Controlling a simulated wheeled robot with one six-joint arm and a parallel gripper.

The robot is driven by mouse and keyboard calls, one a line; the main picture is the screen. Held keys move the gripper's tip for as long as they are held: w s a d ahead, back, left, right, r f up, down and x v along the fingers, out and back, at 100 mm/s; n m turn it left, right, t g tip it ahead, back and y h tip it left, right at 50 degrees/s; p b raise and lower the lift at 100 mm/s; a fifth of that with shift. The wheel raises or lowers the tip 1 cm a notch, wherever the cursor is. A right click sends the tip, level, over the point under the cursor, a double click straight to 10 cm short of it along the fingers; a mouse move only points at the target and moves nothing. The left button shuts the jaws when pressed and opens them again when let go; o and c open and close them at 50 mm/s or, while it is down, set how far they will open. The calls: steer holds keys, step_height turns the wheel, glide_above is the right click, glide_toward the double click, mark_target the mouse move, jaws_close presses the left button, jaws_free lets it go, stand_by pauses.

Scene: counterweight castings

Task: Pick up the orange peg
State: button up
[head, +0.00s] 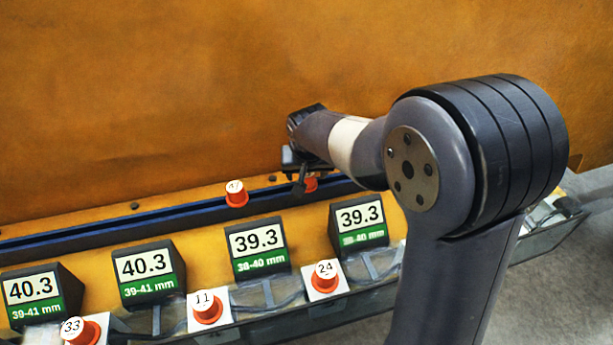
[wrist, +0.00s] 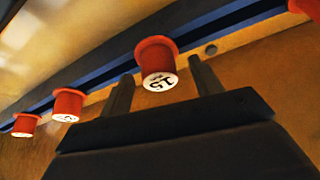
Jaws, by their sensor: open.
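Several orange-red pegs with white numbered tops are in view, and the task does not say which one. One peg (wrist: 155,57), its label reading 15 upside down, appears between the two fingers of my gripper (wrist: 162,84) in the wrist view. The fingers are open, and I cannot tell how deep the peg sits between them. In the head view my gripper (head: 300,178) is over the blue rail, partly covering a peg (head: 311,184). Another peg (head: 236,194) stands to its left on the rail.
A large orange-brown casting (head: 150,90) rises behind the blue rail (head: 130,222).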

steer(key=shift+x, duration=0.8)
steer(key=c, duration=0.8)
steer(key=shift+r, duration=0.15)
step_height(320, 180, up, 10)
steer(key=shift+f+b, duration=0.1)
steer(key=shift+b, duration=0.25)
steer(key=shift+d, duration=0.15)
